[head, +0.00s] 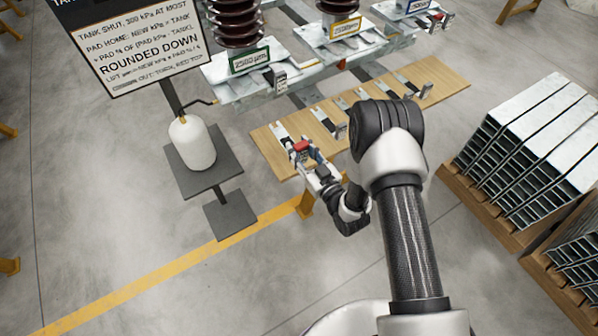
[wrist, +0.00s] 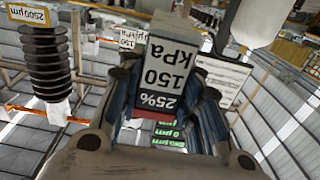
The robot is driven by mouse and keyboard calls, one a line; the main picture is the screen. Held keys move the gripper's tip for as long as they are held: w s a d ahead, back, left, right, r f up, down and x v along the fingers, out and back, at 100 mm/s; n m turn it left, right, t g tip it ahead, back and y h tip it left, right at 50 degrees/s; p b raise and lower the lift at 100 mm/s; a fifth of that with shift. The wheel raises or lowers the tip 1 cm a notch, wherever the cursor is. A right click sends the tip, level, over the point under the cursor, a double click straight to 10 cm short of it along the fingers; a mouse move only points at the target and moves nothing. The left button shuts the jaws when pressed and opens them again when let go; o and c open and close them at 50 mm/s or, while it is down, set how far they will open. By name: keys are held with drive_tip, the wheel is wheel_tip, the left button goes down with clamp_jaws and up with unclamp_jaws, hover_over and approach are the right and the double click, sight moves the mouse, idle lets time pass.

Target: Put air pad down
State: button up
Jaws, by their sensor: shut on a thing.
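My gripper (head: 308,158) is shut on the air pad, above the near left part of a wooden board. In the head view the air pad (head: 301,147) shows a small red part between the fingers. In the wrist view the air pad (wrist: 172,78) has a pale face with upside-down print reading 150 kPa and 25%, and a red strip by the fingers. Fingers stand on both sides of it. I cannot tell whether the pad touches the board. The wooden board (head: 441,84) carries several other small pads with dark strips in a row.
A white tank (head: 191,143) stands on a dark stand (head: 222,176) at left, below a printed sign (head: 130,45). Brown isolators (head: 237,22) stand on pale frames behind the board. Stacked metal channels (head: 530,125) lie on pallets at right.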

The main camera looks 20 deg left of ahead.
wheel_tip(320, 180, down, 11)
drive_tip(key=b, duration=0.3)
drive_tip(key=shift+f, duration=0.15)
drive_tip(key=o, duration=1)
drive_tip(key=shift+o, duration=0.2)
drive_tip(key=p+v, duration=0.2)
drive_tip(key=v, duration=1)
drive_tip(key=shift+p, duration=0.3)
